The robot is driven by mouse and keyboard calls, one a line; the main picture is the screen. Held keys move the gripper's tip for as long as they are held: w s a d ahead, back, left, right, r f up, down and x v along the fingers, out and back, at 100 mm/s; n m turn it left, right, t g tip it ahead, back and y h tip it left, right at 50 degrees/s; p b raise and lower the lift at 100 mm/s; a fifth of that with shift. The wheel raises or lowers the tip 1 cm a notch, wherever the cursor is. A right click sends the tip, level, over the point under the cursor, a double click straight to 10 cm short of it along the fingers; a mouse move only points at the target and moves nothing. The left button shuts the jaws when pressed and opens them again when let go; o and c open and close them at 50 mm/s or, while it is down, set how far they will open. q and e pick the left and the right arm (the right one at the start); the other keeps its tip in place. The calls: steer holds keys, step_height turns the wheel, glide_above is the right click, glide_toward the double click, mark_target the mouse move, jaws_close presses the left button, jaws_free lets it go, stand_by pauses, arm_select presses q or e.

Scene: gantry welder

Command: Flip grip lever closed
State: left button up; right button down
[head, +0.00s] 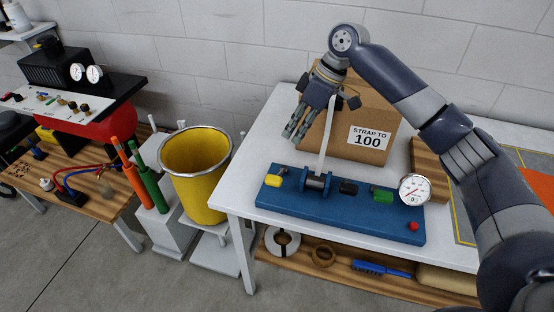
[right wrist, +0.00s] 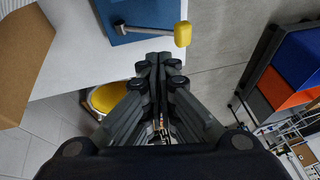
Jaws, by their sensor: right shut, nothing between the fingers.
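A blue tensioner panel (head: 330,221) lies on the white table with a white strap (head: 326,140) rising from its middle. A yellow-knobbed lever (head: 273,178) is at its left end; in the right wrist view its yellow knob (right wrist: 182,34) sits on a metal rod. A black handle (head: 348,187) and a green handle (head: 380,193) are right of the strap. Which one is the grip lever is not marked. My right gripper (head: 290,135) is shut and empty, above and behind the panel's left end, apart from the yellow knob. It shows in the right wrist view (right wrist: 160,60). My left gripper is not in view.
A cardboard box (head: 360,110) labelled "STRAP TO 100" stands behind the panel. A gauge (head: 415,189) and red button (head: 413,226) are at the panel's right end. A yellow bin (head: 196,170) stands left of the white table (head: 245,198). A wooden bench (head: 95,200) is farther left.

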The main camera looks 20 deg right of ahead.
mark_target(275, 175)
steer(key=p+x, duration=0.1)
steer(key=x, duration=0.5)
steer(key=p+x, duration=0.1)
steer(key=x, duration=0.2)
steer(key=shift+s+a+f+p, duration=0.15)
steer(key=shift+s+f+p, duration=0.15)
steer(key=shift+s, duration=0.05)
steer(key=shift+s+a+f, duration=0.15)
steer(key=shift+f, duration=0.25)
steer(key=shift+a+f, duration=0.1)
steer(key=shift+f, duration=0.05)
steer(key=shift+s+a+f+p, duration=0.1)
steer(key=shift+s+f+p, duration=0.1)
steer(key=shift+p, duration=0.25)
steer(key=shift+s+a+f+t+h+p, duration=0.25)
steer(key=shift+s+a+f+p, duration=0.15)
steer(key=shift+p, duration=0.2)
steer(key=shift+s+a+f+t+h+p, duration=0.15)
steer(key=shift+s+a+f+t+p, duration=0.1)
steer(key=shift+s+p, duration=0.3)
steer(key=shift+s+a+f, duration=0.1)
steer(key=shift+s+f, duration=0.05)
steer(key=shift+f, duration=0.1)
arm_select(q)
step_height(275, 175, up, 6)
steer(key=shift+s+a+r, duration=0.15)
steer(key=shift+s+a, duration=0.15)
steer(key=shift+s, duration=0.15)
arm_select(e)
steer(key=shift+f, duration=0.5)
